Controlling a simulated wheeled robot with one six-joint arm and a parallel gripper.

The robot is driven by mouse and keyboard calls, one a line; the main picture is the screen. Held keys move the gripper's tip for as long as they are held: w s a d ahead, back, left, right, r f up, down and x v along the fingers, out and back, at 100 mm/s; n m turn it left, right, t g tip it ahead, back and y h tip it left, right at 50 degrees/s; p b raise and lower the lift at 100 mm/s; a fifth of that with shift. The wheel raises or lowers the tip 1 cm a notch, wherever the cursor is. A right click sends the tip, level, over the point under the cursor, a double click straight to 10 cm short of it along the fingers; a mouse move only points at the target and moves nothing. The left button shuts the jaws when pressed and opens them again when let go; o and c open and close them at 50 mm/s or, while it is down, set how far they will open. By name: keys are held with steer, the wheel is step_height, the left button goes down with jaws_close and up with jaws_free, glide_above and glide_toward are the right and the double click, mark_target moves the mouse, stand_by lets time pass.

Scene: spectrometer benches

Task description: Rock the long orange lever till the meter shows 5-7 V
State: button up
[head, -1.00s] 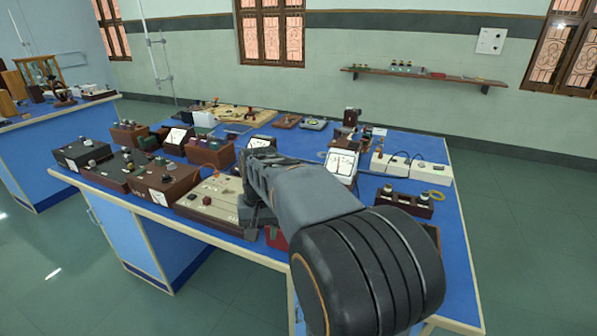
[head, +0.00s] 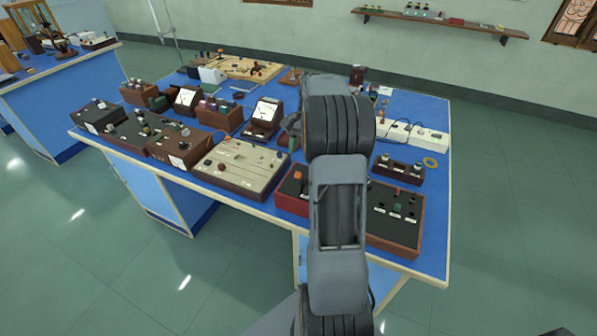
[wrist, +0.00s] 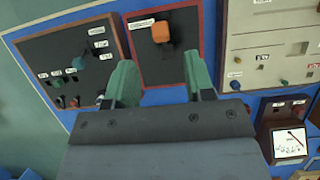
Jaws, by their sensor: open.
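The orange lever (wrist: 162,32) stands on a black panel in a red-edged box (wrist: 137,60), ahead of my gripper (wrist: 158,62) in the wrist view. My gripper is open, its two green fingers spread and empty, with the lever apart from both tips. In the head view the lever (head: 298,175) shows left of my arm on the red box (head: 283,203). A white-faced meter (wrist: 290,143) is at the lower right of the wrist view; a meter (head: 268,111) also stands behind the box in the head view. Their readings are too small to tell. My arm hides part of the red box.
A beige panel box (head: 240,168) is left of the red box. A dark wooden-edged box (head: 395,215) with knobs is to its right. A white socket strip (head: 415,134) lies behind. Several other instruments crowd the blue bench.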

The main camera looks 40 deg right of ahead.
mark_target(298, 173)
steer(key=x, duration=0.8)
jaws_close()
stand_by(0.4)
steer(key=shift+r, duration=0.1)
